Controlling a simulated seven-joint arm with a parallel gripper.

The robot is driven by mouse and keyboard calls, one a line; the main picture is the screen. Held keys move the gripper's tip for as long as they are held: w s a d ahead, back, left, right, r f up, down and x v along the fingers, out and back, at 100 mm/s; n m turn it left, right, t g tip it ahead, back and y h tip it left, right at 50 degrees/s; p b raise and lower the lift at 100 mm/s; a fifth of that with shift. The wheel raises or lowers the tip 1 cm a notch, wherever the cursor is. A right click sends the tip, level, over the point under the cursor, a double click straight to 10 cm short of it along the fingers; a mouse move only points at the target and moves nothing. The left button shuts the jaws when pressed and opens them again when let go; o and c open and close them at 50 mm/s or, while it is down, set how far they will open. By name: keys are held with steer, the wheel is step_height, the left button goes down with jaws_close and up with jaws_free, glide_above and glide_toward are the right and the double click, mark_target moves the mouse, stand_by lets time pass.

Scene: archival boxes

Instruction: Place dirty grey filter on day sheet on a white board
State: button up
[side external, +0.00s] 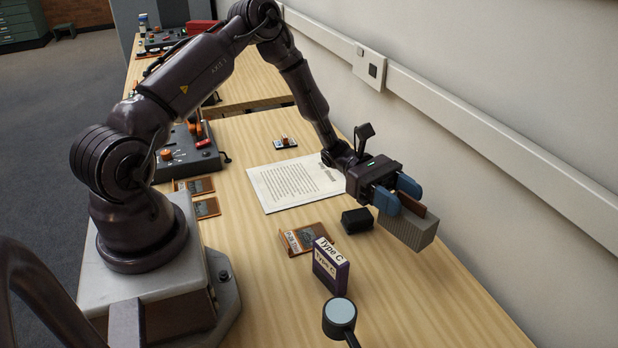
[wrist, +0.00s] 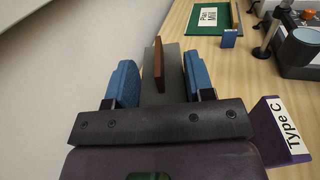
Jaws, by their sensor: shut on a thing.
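My gripper (side external: 400,197) has blue fingers and is shut on the brown upright tab of the grey filter (side external: 409,231). The filter is a ribbed grey block, held near the wall on the right of the table. In the wrist view the grey filter (wrist: 171,60) and its brown tab (wrist: 158,64) show between the two blue fingers (wrist: 160,82). The white board with the printed day sheet (side external: 295,183) lies flat on the table, behind and left of my gripper. Its far right corner is partly hidden by my arm.
A purple Type C box (side external: 330,266) stands in front of a small black block (side external: 357,221). A round grey-topped device (side external: 340,314) is at the near edge. Brown cards (side external: 305,239) lie left of the black block. A control box (side external: 186,152) stands at the left. The wall borders the right.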

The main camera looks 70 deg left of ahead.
steer(key=a+n+t+y, duration=0.65)
steer(key=a+t, duration=0.25)
steer(key=a, duration=0.6)
steer(key=n+t+y, duration=0.4)
steer(key=n+y, duration=0.4)
steer(key=y, duration=0.3)
glide_above(317, 182)
steer(key=shift+f, duration=4.3)
steer(key=o, duration=0.9)
steer(key=shift+f, duration=0.15)
